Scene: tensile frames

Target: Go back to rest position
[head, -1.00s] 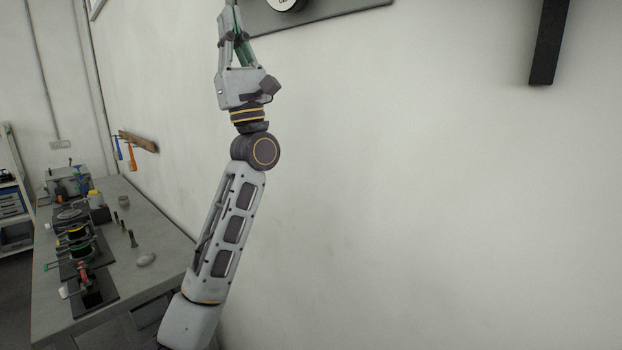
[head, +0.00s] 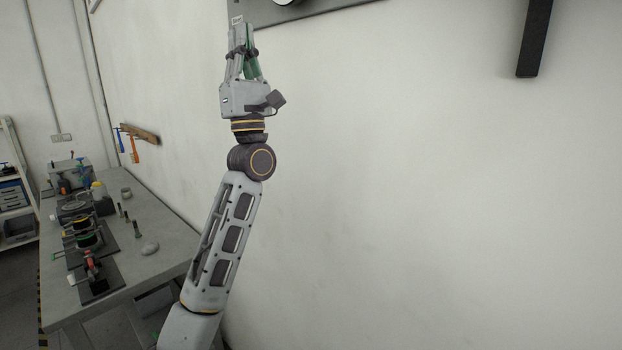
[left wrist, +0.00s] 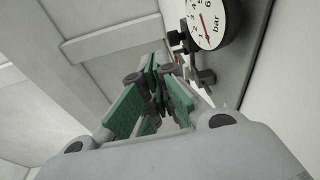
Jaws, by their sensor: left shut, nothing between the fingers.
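My left gripper (head: 241,30) points up in front of the pale wall in the head view, with my left arm rising below it. It is shut and empty. In the left wrist view its green-lined fingers (left wrist: 157,75) meet at the tips. A round white pressure gauge (left wrist: 213,20) marked "bar" is beyond the fingers, at the upper right. In the head view only the gauge's lower edge (head: 288,2) shows at the top. My right gripper is in neither view.
A grey workbench (head: 165,215) stands on the left with several tools and fixtures. A wooden rack (head: 139,133) with hanging tools is on the wall. A dark bracket (head: 535,45) is at the upper right. The wall (head: 410,200) right of my arm is bare.

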